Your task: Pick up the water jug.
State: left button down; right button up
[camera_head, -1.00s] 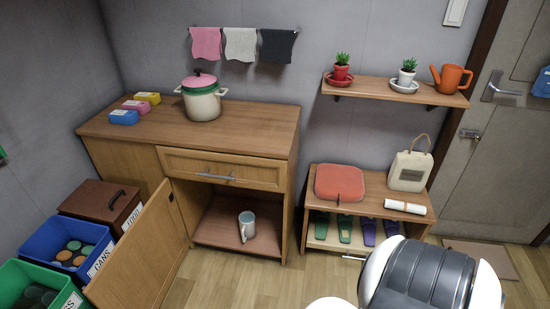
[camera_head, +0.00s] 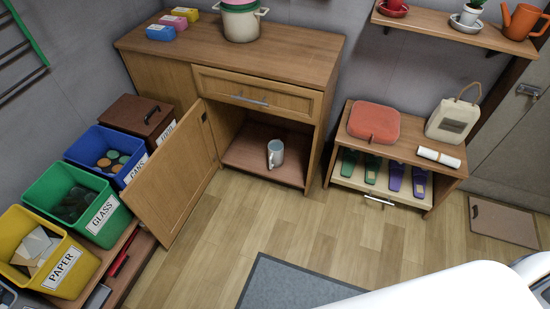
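A small pale grey-white vessel with a handle (camera_head: 275,153), a jug or a mug, stands upright on the lower floor of the open wooden cabinet (camera_head: 268,75). It is the closest match to a water jug that I see, but it is too small to be sure. The cabinet's door (camera_head: 172,185) is swung open to the left. An orange watering can (camera_head: 522,21) stands on the wall shelf at the upper right. Neither of my grippers shows; only a white part of my own body shows at the lower right.
Yellow (camera_head: 70,275), green (camera_head: 95,222) and blue (camera_head: 118,172) bins stand left of the open door. A low bench (camera_head: 447,163) with a red case (camera_head: 374,122) and a bag (camera_head: 454,118) stands to the right. Wooden floor (camera_head: 230,225) and a grey mat (camera_head: 290,285) lie in front.

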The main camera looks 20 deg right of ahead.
aim_at(275, 147)
jog(key=i+j+z, duration=0.1)
jog(key=i+j, duration=0.9)
jog(key=j, duration=0.25)
jog(key=z, duration=0.05)
